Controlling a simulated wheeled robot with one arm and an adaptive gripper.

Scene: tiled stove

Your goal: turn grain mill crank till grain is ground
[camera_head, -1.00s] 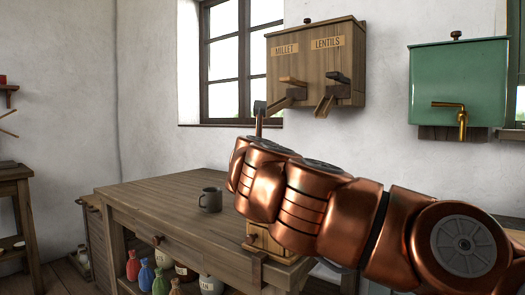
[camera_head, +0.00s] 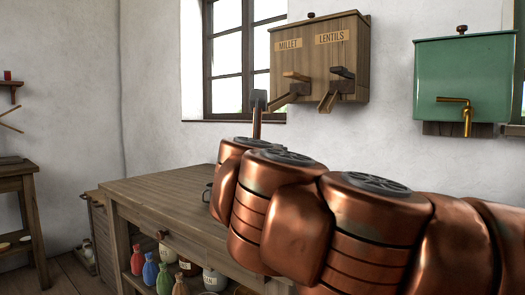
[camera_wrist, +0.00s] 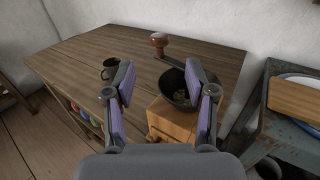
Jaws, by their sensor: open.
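The grain mill (camera_wrist: 172,121) is a wooden box with a dark round bowl (camera_wrist: 170,88) on top, at the table's right end in the wrist view. Some pale stuff lies in the bowl; I cannot tell its state. A brown knob (camera_wrist: 158,38), seemingly the crank's handle, stands up beyond the bowl. My gripper (camera_wrist: 159,76) is open, its two purple-padded fingers apart with nothing between them. The right finger overlaps the bowl in the picture; I cannot tell whether it touches. In the head view my copper arm hides the mill.
A dark mug (camera_wrist: 110,69) stands on the wooden table (camera_head: 160,195), left of the gripper. A blue-grey bench (camera_wrist: 285,115) with a plate and board is at right. The millet and lentils dispenser (camera_head: 318,60) and green tank (camera_head: 463,75) hang on the wall. The table's left part is clear.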

